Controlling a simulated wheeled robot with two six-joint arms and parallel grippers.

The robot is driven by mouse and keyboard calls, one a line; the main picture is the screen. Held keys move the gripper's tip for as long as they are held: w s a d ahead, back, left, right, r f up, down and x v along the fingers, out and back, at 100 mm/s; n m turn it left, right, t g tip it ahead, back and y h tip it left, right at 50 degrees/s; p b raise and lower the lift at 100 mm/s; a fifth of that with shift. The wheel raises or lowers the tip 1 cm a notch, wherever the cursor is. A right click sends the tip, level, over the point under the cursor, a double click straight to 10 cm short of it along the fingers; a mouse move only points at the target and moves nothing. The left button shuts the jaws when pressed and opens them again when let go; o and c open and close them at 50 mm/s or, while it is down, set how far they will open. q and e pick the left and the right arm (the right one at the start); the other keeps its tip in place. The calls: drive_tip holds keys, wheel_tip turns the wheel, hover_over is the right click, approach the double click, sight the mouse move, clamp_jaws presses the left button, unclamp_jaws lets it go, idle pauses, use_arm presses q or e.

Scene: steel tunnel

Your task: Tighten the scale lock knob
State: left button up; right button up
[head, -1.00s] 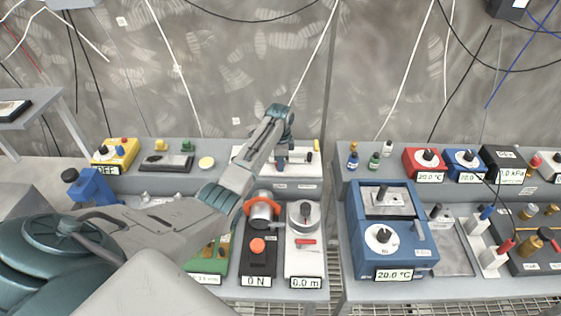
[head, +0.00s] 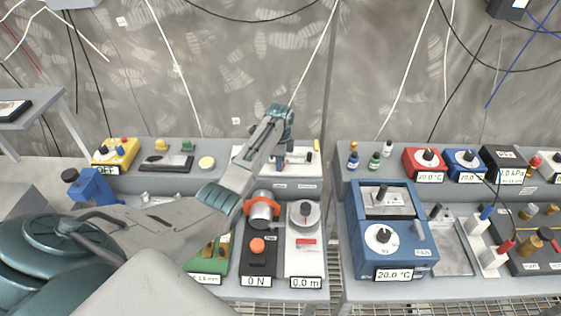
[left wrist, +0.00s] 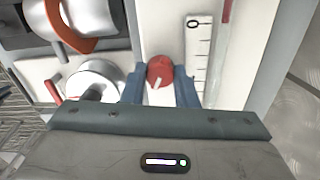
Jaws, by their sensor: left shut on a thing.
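The scale lock knob (left wrist: 160,71) is a round red knob with a pale pointer mark, on a white plate beside the scale (left wrist: 197,55) in the left wrist view. My left gripper (left wrist: 160,88) is shut on the knob, with one blue finger on each side of it. In the head view my left gripper (head: 281,158) points down at the white unit (head: 303,157) on the back shelf, and the gripper mostly hides the knob there. My right gripper is not in view.
In front stand a silver cylinder in an orange ring (head: 262,210), a black box marked 0 N (head: 258,268) and a white unit marked 0.0 m (head: 303,262). A blue 20.0 °C device (head: 400,255) stands to the right, across a narrow gap between benches.

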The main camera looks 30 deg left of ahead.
use_arm(q)
drive_tip(key=o, duration=0.8)
drive_tip(key=shift+w+a+r, duration=0.1)
drive_tip(key=shift+w+r, duration=0.05)
drive_tip(key=shift+r, duration=0.1)
drive_tip(key=shift+c, duration=0.2)
drive_tip(key=shift+o, duration=1.1)
drive_tip(key=shift+f, duration=0.1)
wheel_tip(320, 180, up, 11)
drive_tip(key=b, duration=0.4)
drive_tip(key=shift+s+f, duration=0.15)
drive_tip(key=shift+s, duration=0.05)
